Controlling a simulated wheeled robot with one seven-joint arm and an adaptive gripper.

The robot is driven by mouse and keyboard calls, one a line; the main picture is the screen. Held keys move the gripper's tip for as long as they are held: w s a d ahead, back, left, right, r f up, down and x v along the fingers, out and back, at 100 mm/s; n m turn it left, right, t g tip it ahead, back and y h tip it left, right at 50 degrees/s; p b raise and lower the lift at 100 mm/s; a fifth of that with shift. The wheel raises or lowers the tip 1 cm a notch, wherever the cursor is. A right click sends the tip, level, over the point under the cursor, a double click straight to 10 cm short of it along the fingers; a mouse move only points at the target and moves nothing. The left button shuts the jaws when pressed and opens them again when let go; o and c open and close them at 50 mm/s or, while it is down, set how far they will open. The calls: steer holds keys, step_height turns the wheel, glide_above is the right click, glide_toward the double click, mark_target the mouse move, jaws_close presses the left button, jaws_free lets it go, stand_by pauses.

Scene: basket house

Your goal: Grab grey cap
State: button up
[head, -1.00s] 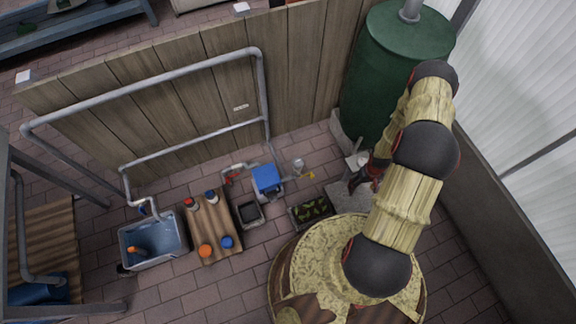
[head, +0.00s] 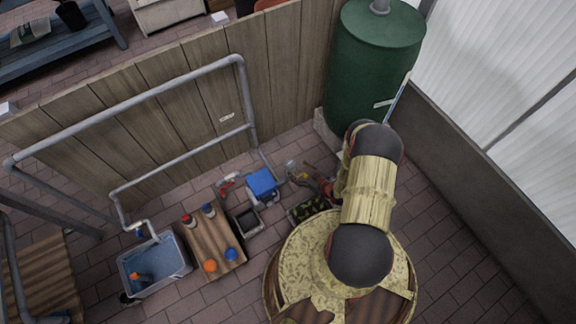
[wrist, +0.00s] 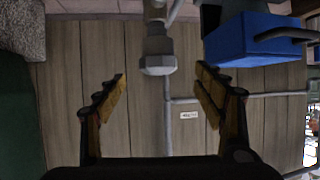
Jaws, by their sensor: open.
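A grey hexagonal cap (wrist: 157,66) sits on the end of a grey pipe piece in the upper middle of the wrist view. In the head view, a small grey fitting (head: 290,165) beside the blue box is probably the same part, but it is too small to be sure. My gripper (wrist: 161,74) is open and empty, with one finger on each side of the cap in the picture. I cannot tell how far the cap is beyond the fingertips. In the head view my gripper (head: 325,187) is partly hidden by my arm, close to the fitting.
A blue box (wrist: 250,38) is at the upper right of the wrist view, close to the right finger; it also shows in the head view (head: 262,182). A wooden fence (head: 180,105) with grey pipes stands behind. A green barrel (head: 372,75) stands right.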

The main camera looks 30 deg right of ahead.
mark_target(293, 166)
steer(key=b+x, duration=0.3)
steer(key=x, duration=0.4)
steer(key=shift+w+b, duration=0.3)
steer(key=shift+w, duration=0.1)
steer(key=c, duration=0.3)
steer(key=c, duration=0.8)
steer(key=shift+c, duration=0.6)
